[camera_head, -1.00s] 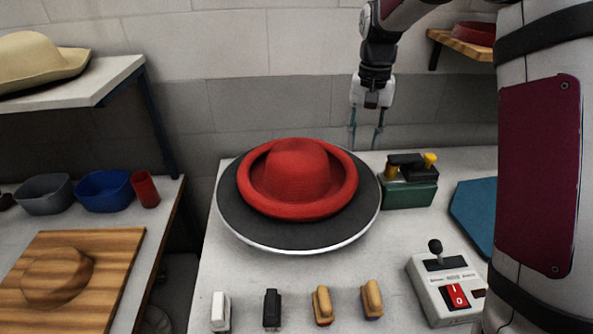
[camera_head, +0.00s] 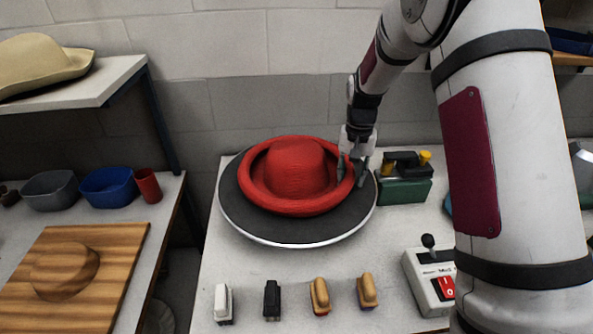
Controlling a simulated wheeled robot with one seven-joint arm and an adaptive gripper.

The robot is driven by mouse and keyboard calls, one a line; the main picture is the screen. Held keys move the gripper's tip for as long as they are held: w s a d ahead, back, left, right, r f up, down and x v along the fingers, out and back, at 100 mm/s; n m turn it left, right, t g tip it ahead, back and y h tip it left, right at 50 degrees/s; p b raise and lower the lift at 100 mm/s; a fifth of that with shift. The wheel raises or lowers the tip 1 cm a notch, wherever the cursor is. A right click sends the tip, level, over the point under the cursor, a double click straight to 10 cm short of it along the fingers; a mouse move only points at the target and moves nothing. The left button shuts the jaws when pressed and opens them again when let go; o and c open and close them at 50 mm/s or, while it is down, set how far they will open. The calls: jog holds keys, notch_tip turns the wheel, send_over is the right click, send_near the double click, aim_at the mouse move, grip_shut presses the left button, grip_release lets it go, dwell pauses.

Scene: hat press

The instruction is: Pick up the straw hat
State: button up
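A red hat (camera_head: 290,170) with a woven-looking crown and an upturned, rolled brim sits on a round dark turntable-like disc (camera_head: 262,226) on the middle table. A beige hat (camera_head: 38,62), which also could be straw, lies on the shelf at the upper left. My gripper (camera_head: 352,179) points down at the right side of the red hat's brim. Its two fingers are apart, one seeming to be inside the brim and the other outside it. Whether they touch the brim I cannot tell.
A green box with a black and yellow top (camera_head: 404,190) stands close right of my gripper. A switch box with a lever (camera_head: 430,282) is at the front right. Several small brushes (camera_head: 272,300) line the table front. A wooden hat block (camera_head: 65,272) lies on the left table.

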jog(key=shift+f, duration=0.2)
grip_shut()
notch_tip(320, 180, up, 10)
jog(key=b, duration=0.1)
jog(key=shift+b, duration=0.3)
jog(key=shift+d, duration=0.1)
dwell(1.0)
